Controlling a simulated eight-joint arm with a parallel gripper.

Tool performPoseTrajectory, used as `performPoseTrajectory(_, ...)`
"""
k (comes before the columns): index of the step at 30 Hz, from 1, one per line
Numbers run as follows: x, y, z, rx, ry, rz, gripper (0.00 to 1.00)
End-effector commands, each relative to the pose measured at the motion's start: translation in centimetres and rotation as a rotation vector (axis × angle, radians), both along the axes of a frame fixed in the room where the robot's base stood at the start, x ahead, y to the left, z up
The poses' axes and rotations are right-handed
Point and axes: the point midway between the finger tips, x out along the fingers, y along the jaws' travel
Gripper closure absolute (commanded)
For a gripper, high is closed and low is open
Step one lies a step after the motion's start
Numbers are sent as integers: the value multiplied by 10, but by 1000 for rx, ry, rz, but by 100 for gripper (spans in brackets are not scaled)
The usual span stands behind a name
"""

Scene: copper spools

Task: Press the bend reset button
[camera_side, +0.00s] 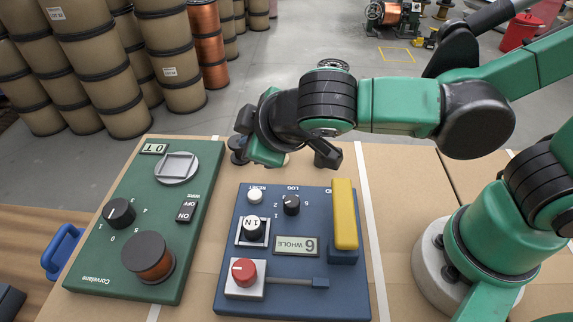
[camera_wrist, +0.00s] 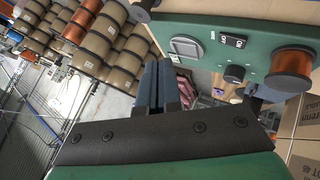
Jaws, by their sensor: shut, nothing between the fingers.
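A small round white button (camera_side: 255,195) labelled RESET sits at the far left corner of a blue panel (camera_side: 225,250). I cannot read the word bend on it. My gripper (camera_wrist: 157,68) has its two dark fingers together and empty in the wrist view. In the side view the green wrist end of my arm (camera_side: 266,156) is above and beyond the far edge of the blue panel, apart from the button. The fingertips are hard to make out there. I cannot make out the reset button in the wrist view.
The blue panel also carries a black knob (camera_side: 291,205), a display (camera_side: 296,246), a red knob (camera_side: 244,271) and an upright yellow bar (camera_side: 345,213). A green panel (camera_side: 90,262) with a copper spool (camera_side: 149,258) stands to the left. Large spools (camera_side: 110,75) are stacked behind.

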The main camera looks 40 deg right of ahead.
Motion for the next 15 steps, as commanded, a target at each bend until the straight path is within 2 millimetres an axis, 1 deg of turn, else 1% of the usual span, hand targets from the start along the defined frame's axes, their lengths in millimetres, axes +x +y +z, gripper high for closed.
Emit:
performPoseTrajectory(5,1,0,-15,1,0,-1,100)
performPoseTrajectory(15,0,0,-59,1,0,-1,100)
